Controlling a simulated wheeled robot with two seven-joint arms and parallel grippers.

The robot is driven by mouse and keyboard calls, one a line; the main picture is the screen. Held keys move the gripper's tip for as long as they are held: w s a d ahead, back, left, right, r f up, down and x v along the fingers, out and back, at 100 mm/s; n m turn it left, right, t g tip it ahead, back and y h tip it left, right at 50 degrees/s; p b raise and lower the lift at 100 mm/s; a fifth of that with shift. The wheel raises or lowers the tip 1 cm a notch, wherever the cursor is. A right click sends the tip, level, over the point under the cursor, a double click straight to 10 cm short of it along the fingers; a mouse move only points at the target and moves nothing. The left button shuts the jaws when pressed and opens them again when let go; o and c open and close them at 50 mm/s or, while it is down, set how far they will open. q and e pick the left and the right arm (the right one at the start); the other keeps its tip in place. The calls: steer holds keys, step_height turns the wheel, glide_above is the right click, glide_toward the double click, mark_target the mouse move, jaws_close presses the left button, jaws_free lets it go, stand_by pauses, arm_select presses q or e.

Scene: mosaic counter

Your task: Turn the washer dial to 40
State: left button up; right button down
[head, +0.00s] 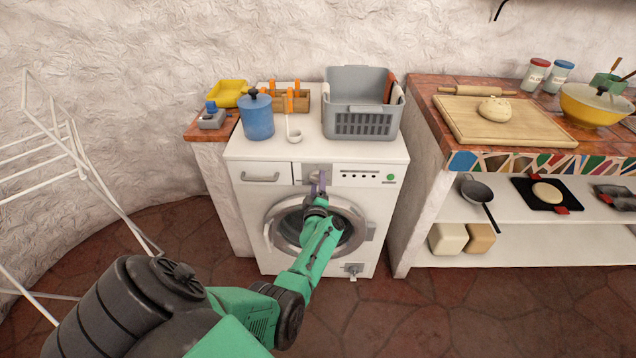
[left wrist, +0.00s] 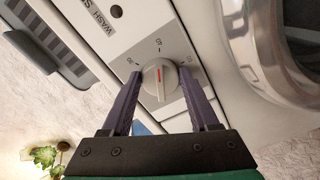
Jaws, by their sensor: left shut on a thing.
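The white washer (head: 247,198) stands against the wall, with its round door (head: 278,228) closed. Its grey dial (left wrist: 158,88) sits on a light panel and has a red pointer line. In the left wrist view the line points up, close to the top printed mark; the small numbers around the dial are too unclear to read surely. My left gripper (head: 318,184) is at the dial. Its two purple fingers are on either side of the knob, shut on it. In the head view the gripper partly covers the dial. My right gripper is not in view.
On the washer top stand a grey basket (head: 362,122), a blue canister (head: 257,116) and a white ladle (head: 293,134). A white drying rack (head: 77,160) stands at the left. A tiled counter (head: 428,98) with shelves is at the right. The floor before the washer is clear.

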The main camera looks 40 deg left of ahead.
arm_select(q)
steer(key=shift+f+m, duration=0.1)
steer(key=shift+m, duration=0.3)
steer(key=o, duration=1.4)
steer(key=shift+c, duration=0.2)
steer(key=p+v, duration=0.7)
steer(key=v, duration=0.7)
steer(key=shift+s+d, duration=0.2)
steer(key=shift+s, duration=0.05)
